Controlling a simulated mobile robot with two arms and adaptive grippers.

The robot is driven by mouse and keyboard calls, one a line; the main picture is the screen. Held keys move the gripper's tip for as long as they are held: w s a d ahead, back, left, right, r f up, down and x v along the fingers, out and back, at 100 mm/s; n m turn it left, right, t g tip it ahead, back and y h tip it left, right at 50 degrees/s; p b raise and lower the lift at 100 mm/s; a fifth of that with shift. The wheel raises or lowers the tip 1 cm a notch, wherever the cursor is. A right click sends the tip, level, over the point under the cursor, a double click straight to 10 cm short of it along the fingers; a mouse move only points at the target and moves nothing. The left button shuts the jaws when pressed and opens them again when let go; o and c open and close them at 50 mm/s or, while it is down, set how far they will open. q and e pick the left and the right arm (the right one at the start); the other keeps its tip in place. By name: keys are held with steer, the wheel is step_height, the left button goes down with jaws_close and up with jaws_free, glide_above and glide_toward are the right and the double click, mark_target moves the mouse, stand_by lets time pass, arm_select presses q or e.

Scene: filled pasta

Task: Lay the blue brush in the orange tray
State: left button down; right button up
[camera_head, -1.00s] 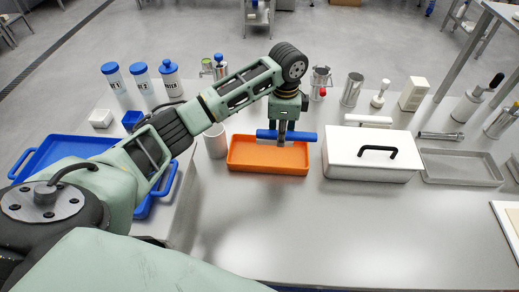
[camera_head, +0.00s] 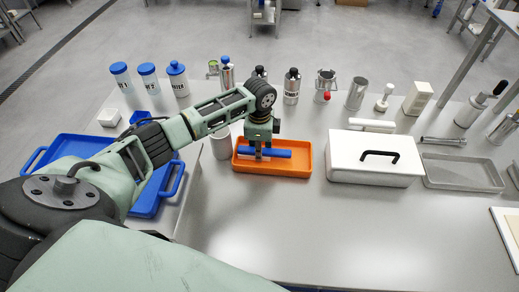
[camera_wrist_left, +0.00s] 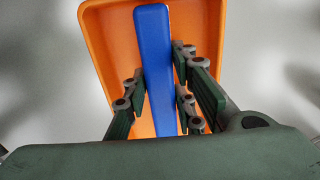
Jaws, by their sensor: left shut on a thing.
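The blue brush (camera_head: 280,153) is a long blue bar, held level at the orange tray (camera_head: 292,170). My left gripper (camera_head: 259,155) comes down over the left part of the tray and is shut on the brush. In the left wrist view, the brush (camera_wrist_left: 154,60) runs between the two fingers of my left gripper (camera_wrist_left: 160,95), with the orange tray (camera_wrist_left: 95,32) around and beneath it. I cannot tell whether the brush touches the tray floor. My right gripper is not in view.
A white lidded box (camera_head: 372,171) with a black handle stands right of the tray. A white cup (camera_head: 221,145) stands close on its left. Bottles, including a steel one (camera_head: 292,87), line the back. The table front (camera_head: 300,225) is clear.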

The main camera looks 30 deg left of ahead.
arm_select(q)
steer(key=shift+f, duration=0.1)
steer(key=c, duration=1.5)
jaws_free()
steer(key=shift+o, duration=0.2)
step_height(320, 180, up, 12)
steer(key=b, duration=0.1)
steer(key=shift+r, duration=0.2)
